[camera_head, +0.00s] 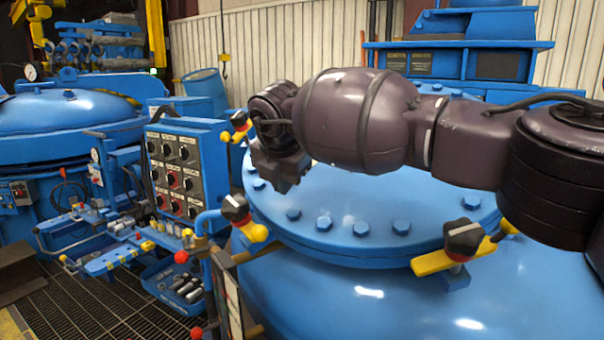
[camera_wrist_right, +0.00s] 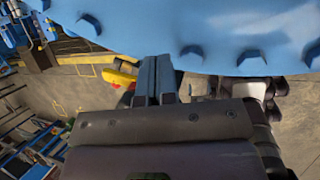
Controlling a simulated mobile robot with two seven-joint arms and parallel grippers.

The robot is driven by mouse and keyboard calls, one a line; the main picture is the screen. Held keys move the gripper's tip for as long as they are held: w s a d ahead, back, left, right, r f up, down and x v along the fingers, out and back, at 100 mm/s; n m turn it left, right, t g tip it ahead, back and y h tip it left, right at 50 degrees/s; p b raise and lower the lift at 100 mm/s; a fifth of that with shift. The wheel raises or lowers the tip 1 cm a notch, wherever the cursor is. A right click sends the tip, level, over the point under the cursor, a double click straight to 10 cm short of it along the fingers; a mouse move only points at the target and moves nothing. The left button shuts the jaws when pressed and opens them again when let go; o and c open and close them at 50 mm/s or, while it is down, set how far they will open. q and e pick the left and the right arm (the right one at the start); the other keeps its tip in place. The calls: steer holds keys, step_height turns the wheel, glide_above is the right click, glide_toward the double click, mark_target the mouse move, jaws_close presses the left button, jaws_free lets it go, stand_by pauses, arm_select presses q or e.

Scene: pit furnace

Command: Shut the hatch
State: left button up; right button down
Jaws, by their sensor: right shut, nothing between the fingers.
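The hatch (camera_head: 345,220) is a round blue lid with a ring of bolts, lying roughly level on the blue furnace body (camera_head: 365,300). I cannot tell whether it is fully seated. My right arm reaches in from the right across the lid and hides much of it. My right gripper (camera_head: 283,180) is shut and empty at the lid's left part, in front of its surface. In the right wrist view, the shut fingers (camera_wrist_right: 157,80) show close to the bolted blue rim (camera_wrist_right: 210,40); I cannot tell whether they touch it. My left gripper is not in view.
Black-and-yellow clamps (camera_head: 463,245) sit around the lid's edge, another (camera_head: 240,215) at its left. A control panel (camera_head: 180,170) with knobs stands close on the left. Another blue furnace (camera_head: 65,115) is farther left. Floor grating (camera_head: 90,310) shows at lower left.

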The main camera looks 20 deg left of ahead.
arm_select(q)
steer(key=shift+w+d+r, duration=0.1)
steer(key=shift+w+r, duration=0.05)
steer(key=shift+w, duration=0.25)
arm_select(e)
steer(key=a+v, duration=0.1)
steer(key=v, duration=0.9)
steer(key=shift+w+a+r, duration=0.25)
steer(key=shift+w+a, duration=0.1)
steer(key=shift+a, duration=0.3)
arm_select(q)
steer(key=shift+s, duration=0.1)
